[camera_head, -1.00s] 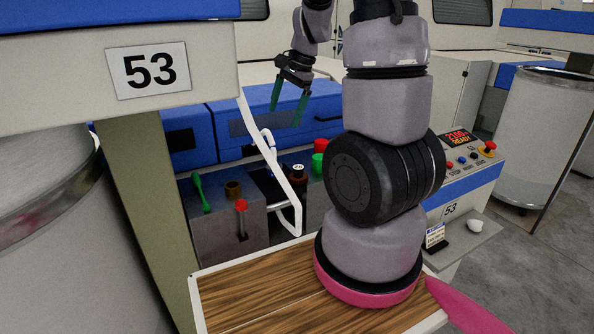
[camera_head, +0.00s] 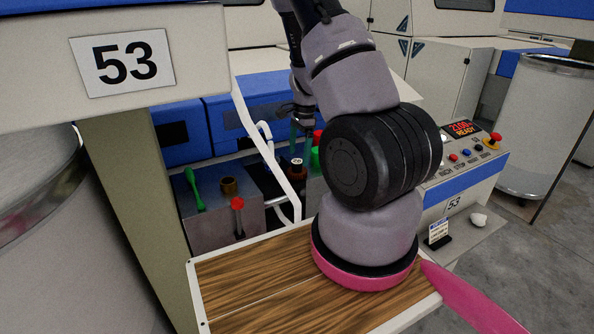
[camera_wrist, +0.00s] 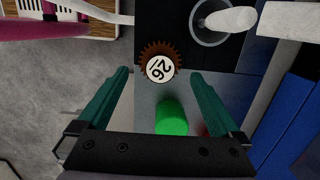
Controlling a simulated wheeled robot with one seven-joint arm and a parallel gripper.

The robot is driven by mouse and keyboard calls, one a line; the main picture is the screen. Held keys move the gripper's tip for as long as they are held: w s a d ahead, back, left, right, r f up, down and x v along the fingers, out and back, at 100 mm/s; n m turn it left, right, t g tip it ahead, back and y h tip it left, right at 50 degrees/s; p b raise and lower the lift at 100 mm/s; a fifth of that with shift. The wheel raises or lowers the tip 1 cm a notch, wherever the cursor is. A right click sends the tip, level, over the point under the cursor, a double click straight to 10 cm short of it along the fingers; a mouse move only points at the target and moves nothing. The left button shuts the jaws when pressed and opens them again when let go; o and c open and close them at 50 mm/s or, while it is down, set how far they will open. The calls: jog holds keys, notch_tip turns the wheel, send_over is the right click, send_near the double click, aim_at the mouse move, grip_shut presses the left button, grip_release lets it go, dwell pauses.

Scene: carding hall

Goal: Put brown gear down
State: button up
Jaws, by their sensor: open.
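The brown gear (camera_wrist: 160,65) has teeth around its rim and a round white numbered label on top. In the head view the brown gear (camera_head: 297,172) sits between the white bent handle and a green cylinder. My gripper (camera_wrist: 158,74) is open, with its two green fingers spread on either side of the gear in the wrist view and no finger visibly touching it. In the head view my gripper (camera_head: 302,130) is just above the gear, its fingers partly hidden by my arm. What the gear rests on is hard to make out.
A green cylinder (camera_wrist: 171,116) stands close to the gear, with a red knob (camera_head: 317,137) behind it. A white bent handle (camera_head: 270,150) rises to the left. A grey box (camera_head: 222,215) holds a green tool, a brass ring and a red-topped lever.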

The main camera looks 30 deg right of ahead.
aim_at(297, 161)
jog(key=f, duration=0.5)
jog(key=shift+a, duration=0.35)
jog(key=shift+r, duration=0.1)
jog(key=c, duration=1.5)
